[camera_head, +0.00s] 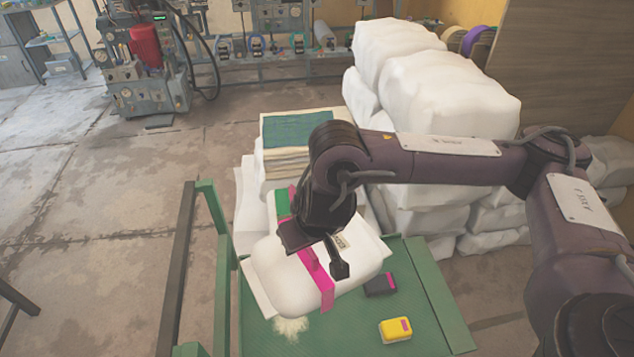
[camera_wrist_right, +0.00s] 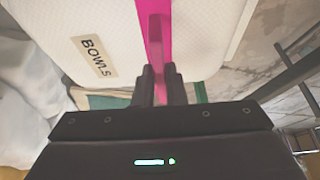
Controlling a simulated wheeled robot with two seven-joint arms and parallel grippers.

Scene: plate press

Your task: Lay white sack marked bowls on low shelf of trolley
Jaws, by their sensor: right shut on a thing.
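The white sack (camera_head: 275,265) has a bright pink strap (camera_head: 325,288) around it. Its label (camera_wrist_right: 93,57) reads BOWLS in the right wrist view. My right gripper (camera_wrist_right: 158,82) is shut on the pink strap, on top of the sack. In the head view the sack is over the left back part of the green trolley (camera_head: 440,285). I cannot tell whether its underside touches the trolley's ridged deck. My right arm hides part of the sack's far side. My left gripper is not in view.
A black block (camera_head: 381,285) and a yellow block (camera_head: 395,329) lie on the deck. A pale fluffy tuft (camera_head: 291,328) is in front of the sack. Behind stand stacked boards (camera_head: 290,160) and a tall heap of white sacks (camera_head: 440,90).

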